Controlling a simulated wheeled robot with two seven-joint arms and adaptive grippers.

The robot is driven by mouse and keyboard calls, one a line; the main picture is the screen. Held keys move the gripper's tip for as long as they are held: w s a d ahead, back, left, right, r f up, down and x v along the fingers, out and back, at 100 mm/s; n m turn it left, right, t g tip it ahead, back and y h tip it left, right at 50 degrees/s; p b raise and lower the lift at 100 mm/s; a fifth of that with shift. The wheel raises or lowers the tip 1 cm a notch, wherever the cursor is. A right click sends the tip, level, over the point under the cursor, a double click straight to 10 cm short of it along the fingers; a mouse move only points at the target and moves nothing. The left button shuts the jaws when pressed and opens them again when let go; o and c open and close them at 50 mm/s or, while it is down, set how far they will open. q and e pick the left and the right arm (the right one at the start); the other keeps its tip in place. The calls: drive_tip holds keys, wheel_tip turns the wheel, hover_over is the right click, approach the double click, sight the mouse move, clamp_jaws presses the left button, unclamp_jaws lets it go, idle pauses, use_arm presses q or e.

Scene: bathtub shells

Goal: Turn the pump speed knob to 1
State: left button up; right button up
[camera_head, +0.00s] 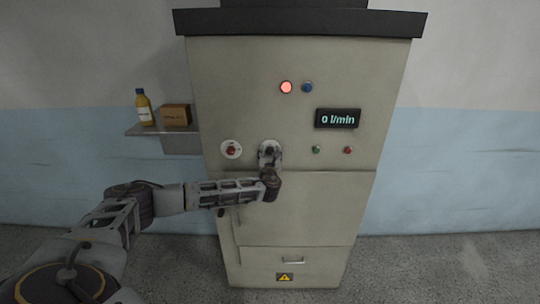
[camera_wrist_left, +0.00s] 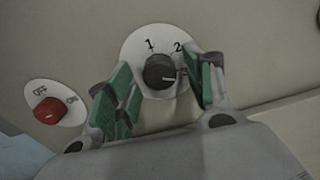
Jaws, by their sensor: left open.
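The pump speed knob (camera_wrist_left: 159,72) is black and sits on a round white dial plate (camera_wrist_left: 136,44) marked 1 and 2. A pale line on its face points roughly right, below the 2; part of the dial is hidden by a finger. My left gripper (camera_wrist_left: 168,67) is open, its green-padded fingers on either side of the knob; I cannot tell whether they touch it. In the head view my left gripper (camera_head: 269,155) covers most of the knob on the cabinet front. My right gripper is not in view.
A red OFF/ON knob (camera_wrist_left: 47,110) is left of the dial. The cabinet (camera_head: 260,60) carries a lit red lamp (camera_head: 286,87), a blue one (camera_head: 307,87), a display (camera_head: 338,118) reading 0 l/min and small green and red buttons. A shelf (camera_head: 152,130) holds a bottle and box.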

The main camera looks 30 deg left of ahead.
use_arm(q)
drive_tip(key=c, duration=1)
